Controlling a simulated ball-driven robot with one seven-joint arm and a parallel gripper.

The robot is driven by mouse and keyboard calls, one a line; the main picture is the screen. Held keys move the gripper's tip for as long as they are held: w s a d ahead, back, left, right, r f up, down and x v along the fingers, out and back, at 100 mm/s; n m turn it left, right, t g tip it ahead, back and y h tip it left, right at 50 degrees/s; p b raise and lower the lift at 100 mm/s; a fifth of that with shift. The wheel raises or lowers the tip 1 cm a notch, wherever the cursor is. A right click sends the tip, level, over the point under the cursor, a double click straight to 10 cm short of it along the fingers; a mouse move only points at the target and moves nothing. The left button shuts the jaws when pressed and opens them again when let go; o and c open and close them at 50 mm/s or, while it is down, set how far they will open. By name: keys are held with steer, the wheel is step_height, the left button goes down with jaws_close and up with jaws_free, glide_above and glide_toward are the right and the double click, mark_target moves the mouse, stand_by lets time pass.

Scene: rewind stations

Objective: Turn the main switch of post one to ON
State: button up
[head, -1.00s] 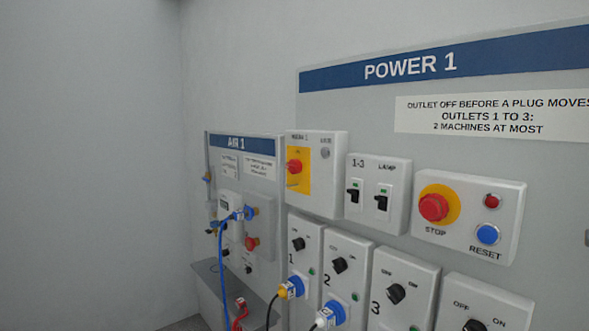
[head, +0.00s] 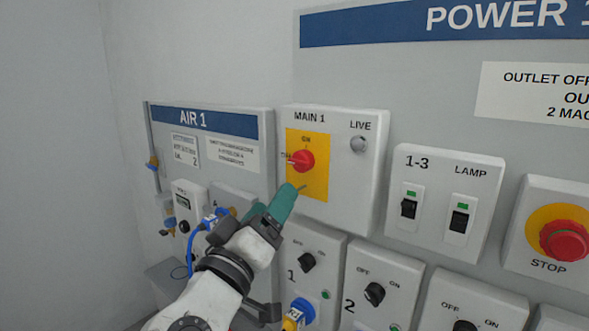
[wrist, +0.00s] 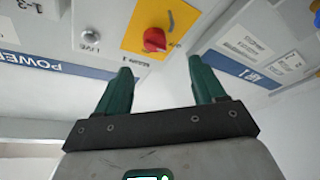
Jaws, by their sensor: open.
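The main switch of post one is a red rotary knob (head: 303,160) on a yellow plate (head: 318,183) in the MAIN 1 box (head: 345,205). The ON mark is above the knob, and its handle points left, away from ON. The knob also shows in the wrist view (wrist: 155,40), ahead of the gap between the fingers. My gripper (head: 287,196) has green fingers and is in front of the box, just below the knob. In the wrist view my gripper (wrist: 160,70) is open and empty, with a finger on each side. It appears apart from the knob.
The LIVE lamp (head: 358,144) is grey and looks unlit. Right of the box is a breaker box (head: 445,218), then the red STOP button (head: 565,241). Outlet boxes (head: 385,270) sit below. The AIR 1 panel (head: 225,160) with a blue hose is left.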

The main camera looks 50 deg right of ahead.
mark_target(296, 165)
steer(key=p+x, duration=0.1)
steer(key=x, duration=0.2)
steer(key=p+x, duration=0.1)
steer(key=x, duration=0.3)
steer(key=r+p+x, duration=0.1)
steer(key=x, duration=0.2)
steer(key=shift+d+r+p, duration=0.15)
steer(key=shift+d+p, duration=0.05)
steer(key=shift+p, duration=0.2)
steer(key=shift+h, duration=0.3)
steer(key=c, duration=1.1)
